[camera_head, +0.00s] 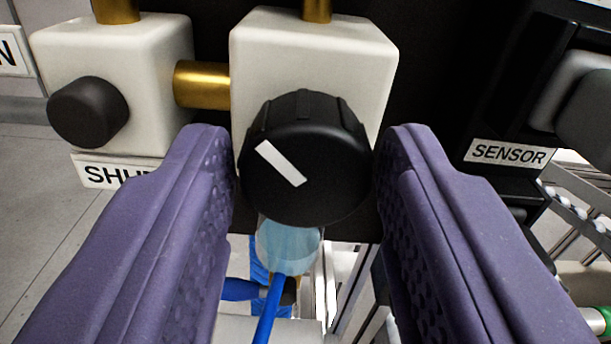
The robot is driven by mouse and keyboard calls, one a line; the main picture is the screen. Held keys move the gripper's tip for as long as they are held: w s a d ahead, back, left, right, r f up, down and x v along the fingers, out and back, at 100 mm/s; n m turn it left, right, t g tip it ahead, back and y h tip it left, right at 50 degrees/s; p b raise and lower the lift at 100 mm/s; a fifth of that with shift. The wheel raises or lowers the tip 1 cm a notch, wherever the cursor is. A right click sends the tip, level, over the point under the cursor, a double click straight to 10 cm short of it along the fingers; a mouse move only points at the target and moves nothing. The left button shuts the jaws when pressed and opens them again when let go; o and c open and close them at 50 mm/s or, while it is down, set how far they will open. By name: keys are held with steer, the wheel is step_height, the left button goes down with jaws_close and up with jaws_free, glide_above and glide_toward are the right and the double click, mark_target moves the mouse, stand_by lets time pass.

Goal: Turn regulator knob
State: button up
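The regulator knob (318,165) is a large black round knob with a white pointer stripe. It sits on the front of a white block (355,55) in the middle of the view. The stripe slants from upper left to lower right. My gripper (307,155) is open, with one purple padded finger on each side of the knob. The left fingertip is close to the knob's left edge and the right fingertip close to its right edge. I cannot tell whether either finger touches it. The knob's lower sides are partly near the fingers but mostly visible.
A second white block with a smaller black knob (88,112) stands at left, joined by a brass pipe (201,84). A partly hidden label (98,173) reads "SHU". A clear bluish cup (287,246) and blue tube (268,315) hang below. A black SENSOR unit (505,153) is at right.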

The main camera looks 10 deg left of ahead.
steer(key=c, duration=0.6)
steer(key=shift+f+m+b, duration=0.1)
steer(key=shift+m+b, duration=0.2)
steer(key=shift+b, duration=0.25)
steer(key=shift+f+m+b, duration=0.1)
steer(key=shift+m+b, duration=0.9)
steer(key=shift+b, duration=0.25)
steer(key=m+b, duration=0.4)
steer(key=shift+b, duration=0.3)
steer(key=m+b, duration=0.3)
steer(key=m, duration=0.1)
steer(key=shift+m+b, duration=0.3)
steer(key=shift+m, duration=0.1)
steer(key=shift+m+b, duration=1.05)
steer(key=shift+m, duration=0.65)
